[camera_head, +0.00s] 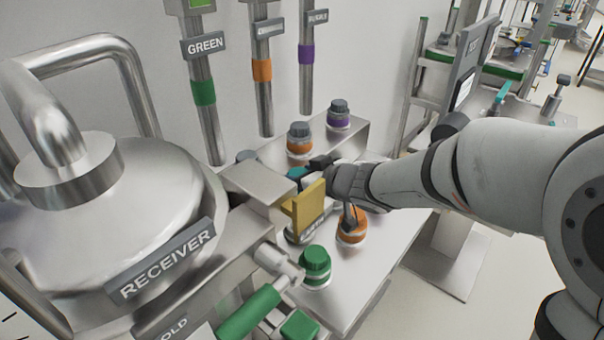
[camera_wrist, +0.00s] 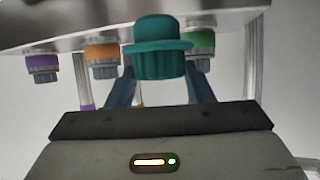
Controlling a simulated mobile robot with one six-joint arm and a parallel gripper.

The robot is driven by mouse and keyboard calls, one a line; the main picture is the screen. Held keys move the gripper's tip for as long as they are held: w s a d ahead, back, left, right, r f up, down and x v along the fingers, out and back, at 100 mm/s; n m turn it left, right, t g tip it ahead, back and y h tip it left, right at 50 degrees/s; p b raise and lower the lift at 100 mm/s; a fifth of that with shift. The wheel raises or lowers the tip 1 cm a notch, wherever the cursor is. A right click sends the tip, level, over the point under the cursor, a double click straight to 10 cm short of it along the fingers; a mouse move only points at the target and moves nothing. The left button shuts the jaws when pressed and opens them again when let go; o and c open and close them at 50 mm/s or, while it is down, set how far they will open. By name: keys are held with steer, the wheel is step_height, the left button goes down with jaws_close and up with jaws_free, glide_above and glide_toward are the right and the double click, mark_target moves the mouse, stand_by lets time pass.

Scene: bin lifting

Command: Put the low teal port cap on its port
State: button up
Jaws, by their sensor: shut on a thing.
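The teal port cap (camera_wrist: 158,45) fills the upper middle of the wrist view, between the two dark blue fingers of my gripper (camera_wrist: 158,85). It has a wide flange and a narrower round top. In the head view a small bit of the teal cap (camera_head: 297,173) shows behind a yellow plate. My gripper (camera_head: 312,168) reaches in from the right there and is shut on the cap. The steel block and yellow plate partly hide the area around the cap. I cannot make out its port or tell whether the cap touches it.
A yellow plate (camera_head: 308,208) and steel block (camera_head: 257,183) stand close to my gripper. Purple (camera_head: 339,112), orange (camera_head: 300,135) and green (camera_head: 316,262) fittings stand around it, with another orange one (camera_head: 352,225) in front. The large receiver vessel (camera_head: 110,220) fills the left.

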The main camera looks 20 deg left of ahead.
steer(key=shift+r+p, duration=1.95)
steer(key=shift+p, duration=0.1)
